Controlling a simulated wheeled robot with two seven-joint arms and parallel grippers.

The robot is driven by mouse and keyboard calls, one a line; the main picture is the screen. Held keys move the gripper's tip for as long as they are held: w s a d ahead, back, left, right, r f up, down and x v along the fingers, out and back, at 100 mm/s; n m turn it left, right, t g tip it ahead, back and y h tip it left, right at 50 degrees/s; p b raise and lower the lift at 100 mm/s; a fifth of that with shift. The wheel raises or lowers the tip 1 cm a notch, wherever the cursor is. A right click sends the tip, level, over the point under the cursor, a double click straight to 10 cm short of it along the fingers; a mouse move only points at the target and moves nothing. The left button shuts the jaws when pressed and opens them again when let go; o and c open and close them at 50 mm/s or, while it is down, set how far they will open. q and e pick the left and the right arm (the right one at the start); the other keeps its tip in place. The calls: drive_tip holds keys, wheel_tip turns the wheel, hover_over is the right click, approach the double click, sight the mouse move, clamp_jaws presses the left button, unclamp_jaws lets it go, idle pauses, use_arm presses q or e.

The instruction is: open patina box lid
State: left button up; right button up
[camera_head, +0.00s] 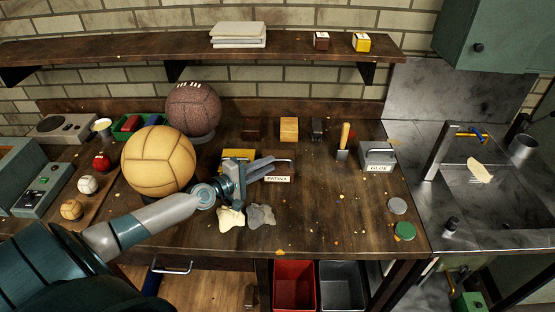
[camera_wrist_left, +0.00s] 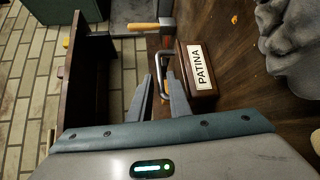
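The patina box (camera_head: 283,171) is a small dark wooden box with a white PATINA label on its front. It stands on the bench right of centre and also shows in the left wrist view (camera_wrist_left: 187,55), its lid seemingly shut. A silver arched handle (camera_wrist_left: 156,68) appears on its top. My left gripper (camera_head: 280,162) reaches in from the left, over the box. In the left wrist view its two fingers (camera_wrist_left: 161,82) are apart, with the handle seen between and beyond them. I cannot tell whether they touch it. My right gripper is not in view.
A tan leather ball (camera_head: 158,161) stands close behind my left arm. A grey cloth (camera_head: 261,216) and a cream cloth (camera_head: 231,218) lie in front. A wooden-handled tool (camera_head: 344,138) and a GLUE box (camera_head: 378,156) stand to the right.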

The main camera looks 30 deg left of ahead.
sight(278, 160)
use_arm(q)
drive_tip(key=shift+x, duration=2.65)
clamp_jaws()
